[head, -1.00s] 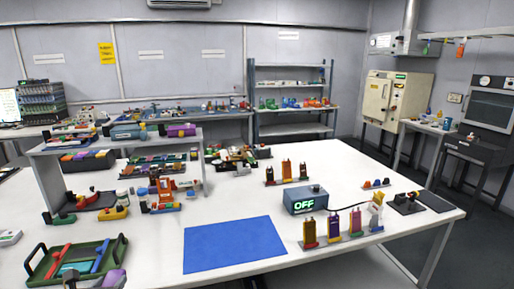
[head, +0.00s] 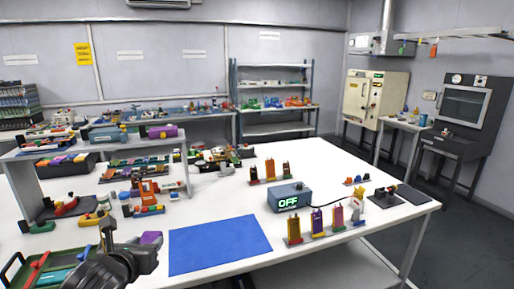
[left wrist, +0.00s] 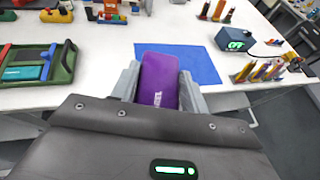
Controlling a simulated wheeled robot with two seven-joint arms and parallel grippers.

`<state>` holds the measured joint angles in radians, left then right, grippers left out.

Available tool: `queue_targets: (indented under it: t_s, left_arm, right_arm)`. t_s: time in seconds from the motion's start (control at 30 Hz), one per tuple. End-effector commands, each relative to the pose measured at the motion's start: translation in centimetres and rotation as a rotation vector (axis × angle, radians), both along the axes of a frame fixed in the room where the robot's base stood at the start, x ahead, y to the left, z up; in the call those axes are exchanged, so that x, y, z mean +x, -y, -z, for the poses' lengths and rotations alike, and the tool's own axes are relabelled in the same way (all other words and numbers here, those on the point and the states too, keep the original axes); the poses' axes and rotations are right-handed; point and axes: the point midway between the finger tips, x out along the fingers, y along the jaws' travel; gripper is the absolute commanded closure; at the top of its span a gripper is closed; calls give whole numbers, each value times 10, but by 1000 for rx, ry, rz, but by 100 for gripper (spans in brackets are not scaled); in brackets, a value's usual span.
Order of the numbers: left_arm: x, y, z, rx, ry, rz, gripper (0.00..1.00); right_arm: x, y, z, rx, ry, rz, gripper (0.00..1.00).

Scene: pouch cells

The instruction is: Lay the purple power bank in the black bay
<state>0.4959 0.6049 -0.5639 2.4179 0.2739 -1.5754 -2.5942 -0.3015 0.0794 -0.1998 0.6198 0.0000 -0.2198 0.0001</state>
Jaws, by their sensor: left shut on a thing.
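My left gripper (head: 130,245) comes in at the lower left of the head view. It is shut on the purple power bank (head: 152,238), which also shows in the left wrist view (left wrist: 159,80) upright between the two grey fingers. The power bank is held near the left edge of the blue mat (head: 218,246). I cannot make out for certain which place is the black bay. My right gripper is not in view.
A green tray (left wrist: 63,68) with a red, a blue and a teal piece lies left of the gripper. A grey box reading OFF (head: 289,197) and several upright coloured cells (head: 318,224) stand at the right.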

Motion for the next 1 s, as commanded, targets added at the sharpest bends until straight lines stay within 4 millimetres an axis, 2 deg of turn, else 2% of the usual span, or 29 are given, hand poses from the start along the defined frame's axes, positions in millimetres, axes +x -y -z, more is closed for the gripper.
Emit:
queue_targets:
  t_s: [0.03,0.1,0.23,1.0]
  left_arm:
    - [5,15,-14,-7,8,18,82]
    - [9,29,-26,-5,7,36,82]
    - [14,49,-42,-3,2,57,82]
    - [14,46,-39,-1,-1,54,82]
  right_arm:
    - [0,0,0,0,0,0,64]
    - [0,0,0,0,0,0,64]
    - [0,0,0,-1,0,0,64]
    - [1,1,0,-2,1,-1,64]
